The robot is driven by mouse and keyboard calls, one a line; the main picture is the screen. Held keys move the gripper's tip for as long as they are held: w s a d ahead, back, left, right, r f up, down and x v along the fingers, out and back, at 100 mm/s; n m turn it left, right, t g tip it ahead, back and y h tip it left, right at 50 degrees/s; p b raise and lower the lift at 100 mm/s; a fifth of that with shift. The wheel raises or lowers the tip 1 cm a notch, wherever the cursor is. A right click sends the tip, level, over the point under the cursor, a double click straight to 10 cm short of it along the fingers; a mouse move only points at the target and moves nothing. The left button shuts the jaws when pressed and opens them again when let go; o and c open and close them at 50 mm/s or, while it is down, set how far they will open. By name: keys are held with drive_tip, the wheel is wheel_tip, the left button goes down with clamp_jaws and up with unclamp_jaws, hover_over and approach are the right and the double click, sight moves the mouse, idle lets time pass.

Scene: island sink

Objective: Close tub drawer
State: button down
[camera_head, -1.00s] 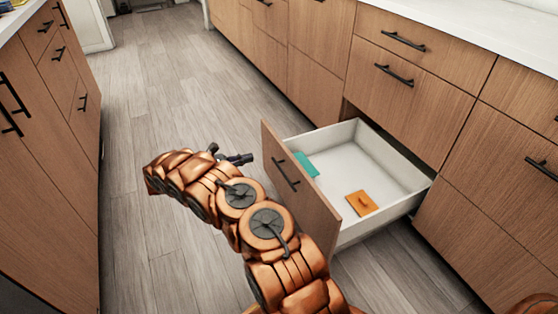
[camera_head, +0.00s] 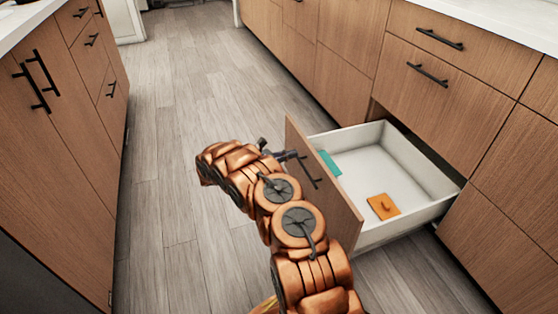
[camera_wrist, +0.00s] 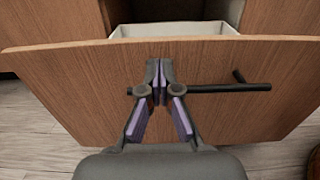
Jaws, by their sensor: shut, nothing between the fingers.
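The open drawer has a wood front (camera_head: 335,195) with a dark bar handle (camera_head: 309,174) and a white tub (camera_head: 430,208). It is pulled well out from the lower cabinet row on the right. In the wrist view the drawer front (camera_wrist: 75,85) fills most of the picture, with its handle (camera_wrist: 235,88) running to the right from behind the fingers. My gripper (camera_head: 290,155) is at the outer face of the front, by the handle. In the wrist view my gripper (camera_wrist: 160,70) is shut, fingertips together and empty. Whether the tips touch the front is unclear.
An orange item (camera_head: 383,206) and a teal item (camera_head: 330,163) lie in the tub. Closed wood cabinets (camera_head: 445,85) stand on the right, under a white countertop (camera_head: 500,20). Another cabinet row (camera_head: 70,110) is on the left. The grey floor (camera_head: 175,130) between them is clear.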

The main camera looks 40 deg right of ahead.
sight(309, 150)
drive_tip(key=b+x, duration=0.1)
drive_tip(key=x, duration=0.3)
drive_tip(key=shift+d, duration=0.25)
drive_tip(key=shift+s+d, duration=0.1)
